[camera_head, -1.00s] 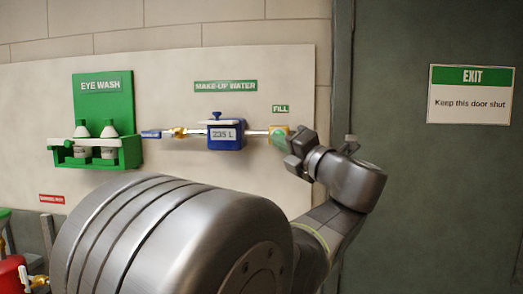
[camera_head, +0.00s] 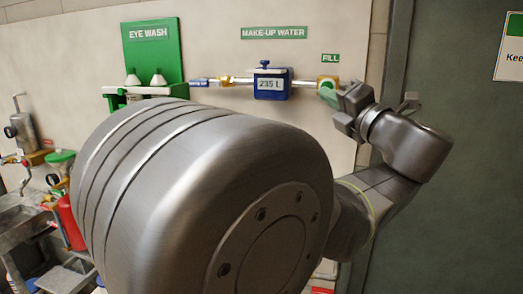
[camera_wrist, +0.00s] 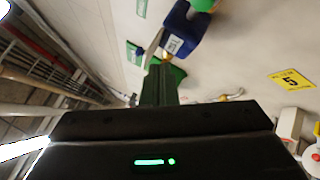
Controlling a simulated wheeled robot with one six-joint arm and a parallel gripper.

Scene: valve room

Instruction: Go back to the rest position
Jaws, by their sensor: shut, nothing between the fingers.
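My gripper (camera_head: 345,108) is raised in front of the wall, just right of and below the brass and green fill valve (camera_head: 327,86) in the head view. It overlaps the valve there, and I cannot tell whether they touch. In the wrist view the dark fingers (camera_wrist: 159,86) are together with nothing between them. The blue meter (camera_head: 269,82), reading about 235 L, sits left of the valve and also shows in the wrist view (camera_wrist: 181,32), beyond the fingers. My arm's large grey joint hides much of the lower wall.
The green eye wash station (camera_head: 153,52) hangs at the left on the wall. A sink bench (camera_head: 22,215) with a red cylinder (camera_head: 70,222) and a green funnel (camera_head: 61,160) stands at lower left.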

